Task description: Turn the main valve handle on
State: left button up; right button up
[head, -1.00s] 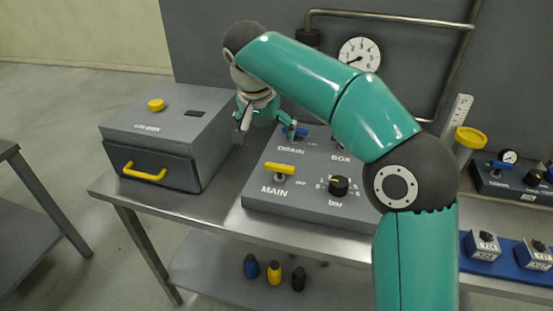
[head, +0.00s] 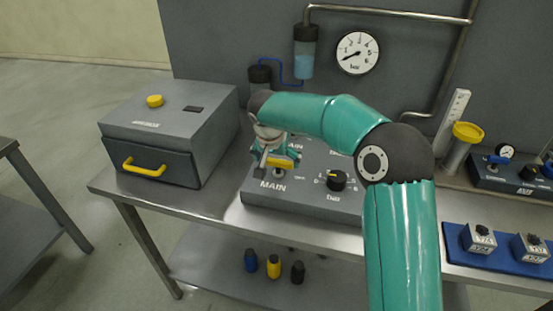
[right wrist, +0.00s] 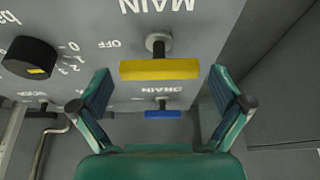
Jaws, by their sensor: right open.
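The yellow main valve handle (head: 281,162) sits on the grey sloped panel (head: 310,204) above the word MAIN. In the right wrist view the handle (right wrist: 160,70) is a yellow bar lying crosswise on its metal stem, with OFF printed to its left. My right gripper (head: 275,157) is over the handle in the head view and partly covers it. In the right wrist view the right gripper (right wrist: 160,76) is open, one finger beyond each end of the bar, with gaps showing. Contact is not visible. My left gripper is not in view.
A blue drain handle (right wrist: 163,114) is close by. A black knob (head: 336,180) sits right of the main handle. A grey box (head: 205,122) with a yellow-handled drawer stands left of the panel. A gauge (head: 357,53) and pipes are behind.

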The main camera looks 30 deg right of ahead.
jog(key=shift+f, duration=0.15)
jog(key=c, duration=0.9)
